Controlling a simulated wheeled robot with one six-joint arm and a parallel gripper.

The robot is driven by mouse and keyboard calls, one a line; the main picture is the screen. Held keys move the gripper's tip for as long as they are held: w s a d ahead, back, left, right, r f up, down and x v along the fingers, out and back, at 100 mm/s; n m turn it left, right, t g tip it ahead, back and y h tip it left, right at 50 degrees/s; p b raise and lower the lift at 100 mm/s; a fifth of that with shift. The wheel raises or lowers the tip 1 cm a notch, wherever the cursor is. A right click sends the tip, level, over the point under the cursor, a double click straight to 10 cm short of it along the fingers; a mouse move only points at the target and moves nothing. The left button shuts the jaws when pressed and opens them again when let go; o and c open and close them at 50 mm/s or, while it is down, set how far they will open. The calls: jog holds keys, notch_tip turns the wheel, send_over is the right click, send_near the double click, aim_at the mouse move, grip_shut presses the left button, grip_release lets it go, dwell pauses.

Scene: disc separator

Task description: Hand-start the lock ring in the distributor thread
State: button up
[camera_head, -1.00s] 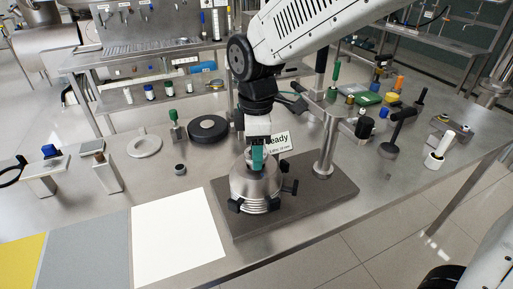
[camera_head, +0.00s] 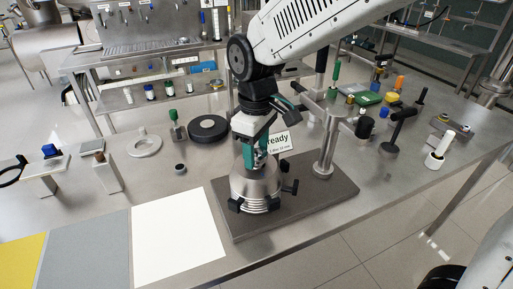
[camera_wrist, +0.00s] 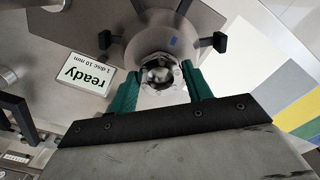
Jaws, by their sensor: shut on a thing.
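The steel bowl assembly with the distributor (camera_head: 257,188) stands on the dark base plate, dark clamp knobs around its lower part. My gripper (camera_head: 254,158) points down over its top. In the wrist view my gripper (camera_wrist: 160,80) has its green fingers on both sides of the small metallic lock ring (camera_wrist: 160,71), shut on it. The ring sits centred over the distributor's neck; whether its thread has caught cannot be told. In the head view the fingers hide the ring. A blue mark (camera_wrist: 174,41) shows on the metal beside the ring.
A "ready" sign (camera_head: 279,143) stands just behind the bowl. A steel post (camera_head: 325,140) rises to its right. Tools crowd the table's right side.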

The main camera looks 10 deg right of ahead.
jog(key=shift+m, duration=1.6)
jog(key=shift+m, duration=0.7)
jog(key=m, duration=0.3)
jog(key=shift+m, duration=0.4)
grip_shut()
jog(key=o, duration=1.6)
grip_release()
jog(key=shift+c, duration=0.2)
